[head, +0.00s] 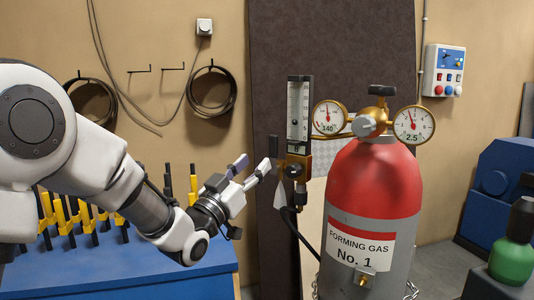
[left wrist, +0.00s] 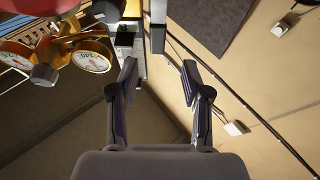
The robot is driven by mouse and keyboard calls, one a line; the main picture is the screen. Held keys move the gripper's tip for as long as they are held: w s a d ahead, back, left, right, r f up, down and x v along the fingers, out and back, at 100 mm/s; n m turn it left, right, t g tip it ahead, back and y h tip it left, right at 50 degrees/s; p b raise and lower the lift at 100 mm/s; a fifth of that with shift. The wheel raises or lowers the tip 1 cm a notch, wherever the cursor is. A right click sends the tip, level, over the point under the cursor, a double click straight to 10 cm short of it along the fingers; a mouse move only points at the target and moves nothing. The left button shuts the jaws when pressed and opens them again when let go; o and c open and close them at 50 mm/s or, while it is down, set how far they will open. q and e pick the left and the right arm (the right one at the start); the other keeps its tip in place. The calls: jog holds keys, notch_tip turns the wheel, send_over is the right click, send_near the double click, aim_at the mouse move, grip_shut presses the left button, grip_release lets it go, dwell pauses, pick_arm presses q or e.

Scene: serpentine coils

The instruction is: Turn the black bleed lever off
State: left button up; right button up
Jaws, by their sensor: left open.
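A small black lever (head: 273,146) stands upright on the left side of the brass valve block (head: 294,160), below the flow meter (head: 299,108). A round black knob (head: 294,171) sits on the block's front. My left gripper (head: 251,166) is open and empty, just left of the lever and slightly lower, its fingers pointing toward the valve block. In the left wrist view the open fingers (left wrist: 158,76) have nothing between them. A black part (left wrist: 124,40) shows beyond the left finger there; I cannot tell whether it is the lever. My right gripper is not in view.
A red and grey gas cylinder (head: 374,190) with two brass gauges (head: 328,117) (head: 412,125) stands right of the valve block. A black hose (head: 299,230) hangs below the block.

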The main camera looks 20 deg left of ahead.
aim_at(272, 146)
pick_arm(q)
jog(key=p+x, duration=0.3)
jog(key=x, duration=0.5)
jog(key=shift+d+f, duration=0.1)
jog(key=shift+f, duration=0.05)
jog(key=shift+s+d, duration=0.1)
jog(key=shift+s, duration=0.15)
jog(key=shift+w, duration=0.1)
grip_shut()
